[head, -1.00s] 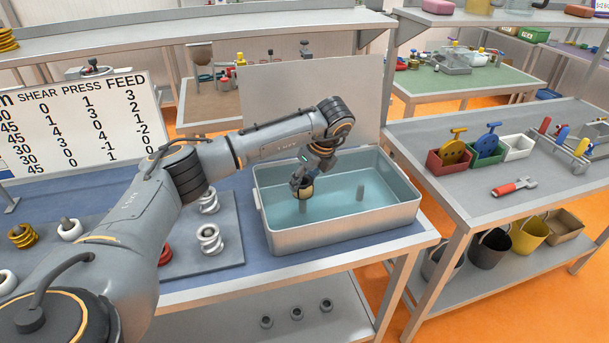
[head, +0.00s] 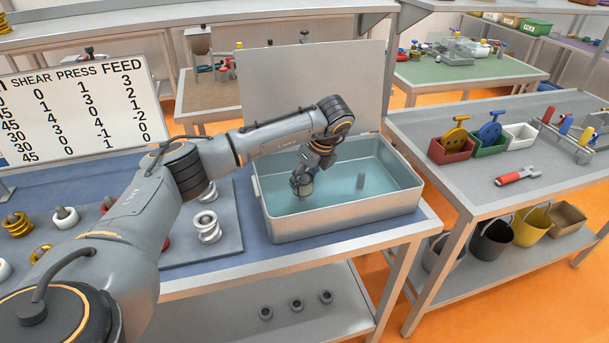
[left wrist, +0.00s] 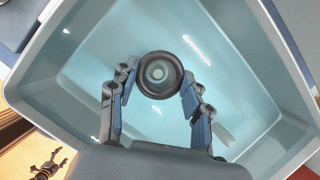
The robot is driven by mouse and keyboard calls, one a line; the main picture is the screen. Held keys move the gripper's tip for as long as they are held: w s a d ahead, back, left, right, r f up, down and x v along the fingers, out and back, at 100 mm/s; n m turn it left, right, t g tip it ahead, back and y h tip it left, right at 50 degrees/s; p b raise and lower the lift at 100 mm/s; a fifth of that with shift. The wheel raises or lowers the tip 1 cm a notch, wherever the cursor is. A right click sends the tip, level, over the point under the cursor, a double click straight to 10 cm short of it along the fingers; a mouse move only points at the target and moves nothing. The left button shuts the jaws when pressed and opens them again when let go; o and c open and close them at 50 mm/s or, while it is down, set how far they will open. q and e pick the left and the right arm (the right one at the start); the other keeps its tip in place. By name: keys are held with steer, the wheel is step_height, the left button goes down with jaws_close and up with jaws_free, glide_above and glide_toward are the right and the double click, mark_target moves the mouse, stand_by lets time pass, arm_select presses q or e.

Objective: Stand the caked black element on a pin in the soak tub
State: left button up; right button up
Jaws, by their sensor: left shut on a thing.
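The black element shows in the left wrist view as a dark ring (left wrist: 158,92), seen end-on, with a pale round shape inside its bore. My left gripper (head: 302,188) is shut on it, with one finger on each side (left wrist: 157,82). It holds the element low inside the soak tub (head: 330,225), over the left part. In the head view the fingers mostly hide the element and whatever is under it. I cannot tell whether it rests on the floor. My right gripper is out of view.
The tub's raised walls surround the gripper. A grey plate (head: 225,250) with a white element (head: 207,227) lies left of the tub. A lettered board (head: 85,110) stands at the back left. A side bench (head: 470,190) at the right holds small bins and a red-handled tool.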

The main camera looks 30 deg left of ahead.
arm_select(q)
steer(key=shift+f, duration=0.15)
steer(key=shift+f+b, duration=1)
steer(key=shift+f, duration=0.25)
steer(key=o, duration=1.5)
steer(key=v, duration=1.2)
